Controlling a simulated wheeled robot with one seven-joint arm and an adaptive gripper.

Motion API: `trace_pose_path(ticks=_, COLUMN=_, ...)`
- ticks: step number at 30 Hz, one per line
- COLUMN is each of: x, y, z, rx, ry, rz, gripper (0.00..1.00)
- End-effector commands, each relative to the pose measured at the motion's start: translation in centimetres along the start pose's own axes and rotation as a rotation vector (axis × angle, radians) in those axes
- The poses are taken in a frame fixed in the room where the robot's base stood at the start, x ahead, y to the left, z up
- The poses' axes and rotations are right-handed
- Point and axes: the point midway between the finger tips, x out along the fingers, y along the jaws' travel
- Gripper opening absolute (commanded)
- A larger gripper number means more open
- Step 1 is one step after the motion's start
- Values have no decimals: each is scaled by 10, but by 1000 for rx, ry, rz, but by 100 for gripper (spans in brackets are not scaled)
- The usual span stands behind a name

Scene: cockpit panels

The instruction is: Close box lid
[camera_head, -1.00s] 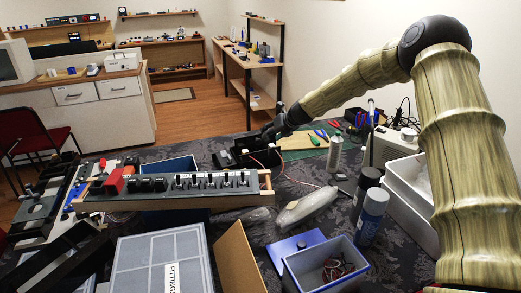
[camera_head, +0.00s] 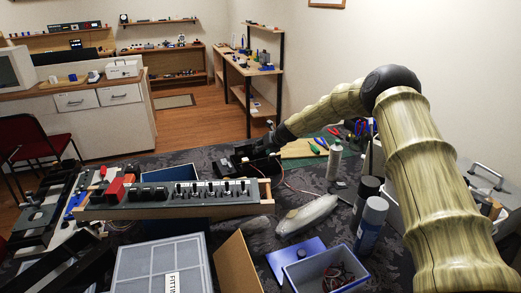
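My gripper (camera_head: 268,146) is dark and small at the far side of the table. It is at or just above a black open-looking case (camera_head: 245,162); contact and the state of its fingers are not clear. A blue-grey box (camera_head: 328,272) at the front holds red and dark wires and is open on top. A flat blue lid (camera_head: 296,257) lies beside it. A grey box with a closed-looking translucent top (camera_head: 150,265) and a partly cut-off label stands at the front left. A tan board (camera_head: 240,264) leans beside that box.
A switch panel (camera_head: 175,198) lies across the left middle. Spray cans (camera_head: 371,222) and a silver cylinder (camera_head: 334,162) stand right of centre. A green mat (camera_head: 325,150) with tools is behind. A grey case with a handle (camera_head: 487,178) is at right.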

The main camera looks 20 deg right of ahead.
Motion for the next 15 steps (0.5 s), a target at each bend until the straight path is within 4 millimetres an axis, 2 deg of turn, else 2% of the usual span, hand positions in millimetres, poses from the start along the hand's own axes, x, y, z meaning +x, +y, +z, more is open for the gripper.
trace_pose_path(ticks=6, x=16, y=1, z=0, rx=-1, ry=1, rz=1, gripper=49)
trace_pose_path(ticks=15, x=21, y=1, z=0, rx=0, ry=1, rz=1, gripper=49)
